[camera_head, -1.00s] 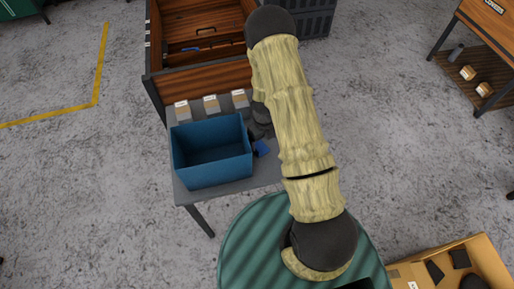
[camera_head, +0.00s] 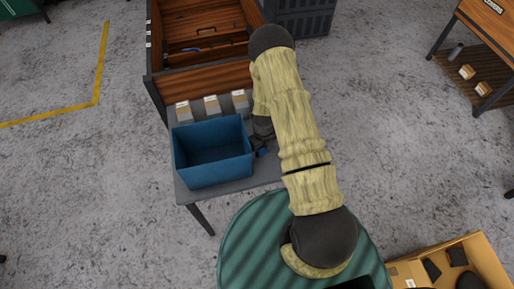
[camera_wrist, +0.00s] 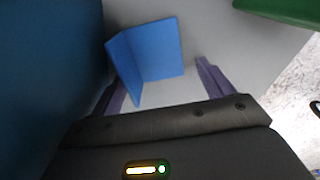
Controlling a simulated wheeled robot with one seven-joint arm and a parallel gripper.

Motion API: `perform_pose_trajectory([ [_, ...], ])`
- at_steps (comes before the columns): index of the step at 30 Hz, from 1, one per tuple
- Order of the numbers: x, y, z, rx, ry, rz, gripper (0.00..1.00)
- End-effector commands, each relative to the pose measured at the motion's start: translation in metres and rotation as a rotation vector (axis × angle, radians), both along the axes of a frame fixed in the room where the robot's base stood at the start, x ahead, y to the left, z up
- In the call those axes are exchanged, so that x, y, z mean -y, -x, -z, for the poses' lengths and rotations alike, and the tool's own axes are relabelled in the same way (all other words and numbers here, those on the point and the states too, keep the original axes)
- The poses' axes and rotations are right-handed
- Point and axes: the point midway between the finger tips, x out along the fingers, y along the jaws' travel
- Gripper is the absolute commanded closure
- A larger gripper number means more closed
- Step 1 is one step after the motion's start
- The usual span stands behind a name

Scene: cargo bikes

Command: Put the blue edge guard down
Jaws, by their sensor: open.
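The blue edge guard (camera_wrist: 150,55) is a bright blue, L-shaped folded piece. In the wrist view it is on the grey table top (camera_wrist: 210,22), ahead of and between the fingers of my gripper (camera_wrist: 160,75). The fingers are spread, with a gap on either side of the guard. In the head view only a small blue part of the guard (camera_head: 262,152) shows beside the dark gripper (camera_head: 258,143), just right of the blue bin. My arm hides the rest there.
The open blue bin (camera_head: 212,183) stands on the table close to the left of the gripper. Several small labelled boxes (camera_head: 212,106) line the table's back edge. A wooden cargo box (camera_head: 205,80) stands behind. A green round surface (camera_head: 245,240) is in front.

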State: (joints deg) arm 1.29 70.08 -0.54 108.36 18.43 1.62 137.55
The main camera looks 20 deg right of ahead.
Motion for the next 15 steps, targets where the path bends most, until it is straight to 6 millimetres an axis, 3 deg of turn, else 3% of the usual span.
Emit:
perform_pose_trajectory([
  [8,0.0,0.0001,-0.0003,0.0,0.0,0.0,0.22],
  [15,0.0002,0.0001,-0.0003,-0.001,0.0,0.0,0.68],
])
